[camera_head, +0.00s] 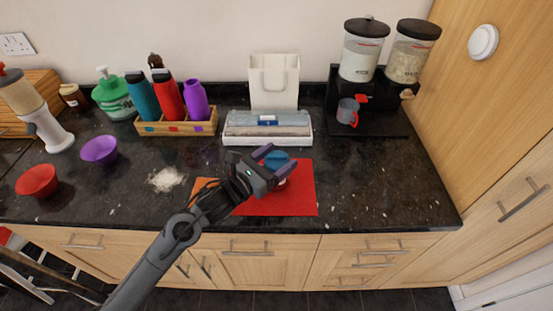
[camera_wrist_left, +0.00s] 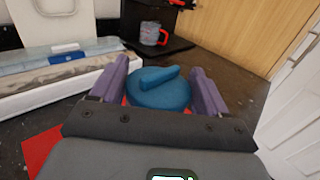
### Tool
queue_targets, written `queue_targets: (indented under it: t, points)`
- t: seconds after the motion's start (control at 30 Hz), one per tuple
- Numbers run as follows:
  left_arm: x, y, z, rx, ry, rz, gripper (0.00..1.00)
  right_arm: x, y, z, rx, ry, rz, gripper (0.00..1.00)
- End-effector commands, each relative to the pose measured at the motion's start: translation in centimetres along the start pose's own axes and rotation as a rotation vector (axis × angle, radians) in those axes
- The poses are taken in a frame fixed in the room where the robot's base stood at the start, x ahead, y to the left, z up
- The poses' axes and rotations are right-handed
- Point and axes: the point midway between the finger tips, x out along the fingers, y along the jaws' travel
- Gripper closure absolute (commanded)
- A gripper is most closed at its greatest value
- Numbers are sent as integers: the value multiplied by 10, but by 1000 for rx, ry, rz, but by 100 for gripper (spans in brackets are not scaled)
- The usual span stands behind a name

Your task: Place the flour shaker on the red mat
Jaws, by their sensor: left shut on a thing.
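The flour shaker (camera_head: 276,158) has a round blue lid with a raised bar on top; the lid also shows in the left wrist view (camera_wrist_left: 160,92). My left gripper (camera_head: 273,162) is shut on it, with one purple finger on each side. The red mat (camera_head: 301,193) lies flat near the counter's front edge. The shaker appears upright over the mat's back part in the head view. The gripper hides most of its body, so I cannot tell whether its base touches the mat. My right gripper is not in view.
A tray of boxes (camera_head: 267,139) stands just behind the mat. A dispenser stand (camera_head: 375,122) with a red-handled cup (camera_head: 347,111) is at the back right. A white powder pile (camera_head: 165,180) and bowls lie left. The counter right of the mat is clear.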

Motion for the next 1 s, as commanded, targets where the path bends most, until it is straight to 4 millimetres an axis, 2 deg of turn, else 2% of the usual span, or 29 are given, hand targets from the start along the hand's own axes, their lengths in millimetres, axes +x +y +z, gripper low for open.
queue_targets:
  t: [0.47, 0.5, 0.6, 0.67, 1.0]
  points:
    - [0, 0, -10, 1, -2, 1, 80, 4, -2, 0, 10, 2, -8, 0]
    - [0, 0, -10, 1, -1, 1, 24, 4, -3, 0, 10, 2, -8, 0]
    - [0, 0, -9, 1, -1, 1, 8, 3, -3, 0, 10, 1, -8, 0]
    - [0, 0, -9, 0, -1, 1, 0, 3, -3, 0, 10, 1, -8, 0]
    - [0, 0, -5, 0, -1, 1, 0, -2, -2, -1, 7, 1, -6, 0]
